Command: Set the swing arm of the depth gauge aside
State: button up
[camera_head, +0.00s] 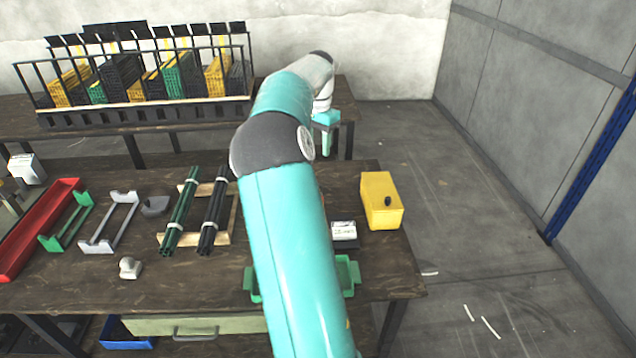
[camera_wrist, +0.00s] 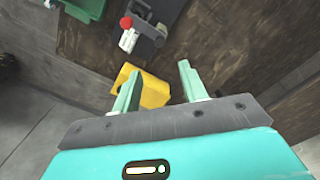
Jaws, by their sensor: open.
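In the wrist view, a dark grey device (camera_wrist: 148,33) with a red round knob (camera_wrist: 126,22) and a white block (camera_wrist: 128,40) stands on the bench. It looks like the depth gauge, but I cannot clearly make out its swing arm. In the head view my arm hides most of it; only a white labelled block (camera_head: 343,230) shows right of my arm. My gripper (camera_wrist: 157,83) is open, with its two pale green fingers apart and nothing held. A yellow box (camera_wrist: 154,92) shows beyond and between the fingers.
The yellow box with a black knob (camera_head: 382,203) stands at the bench's right end. A green tray (camera_head: 347,275) lies partly behind my arm. Bundled rods (camera_head: 180,212), holders and a red tray (camera_head: 38,232) lie left. A rack (camera_head: 140,112) stands on the rear bench.

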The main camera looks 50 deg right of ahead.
notch_tip(320, 180, down, 14)
jog(key=shift+r, duration=0.1)
dwell(0.4)
grip_shut()
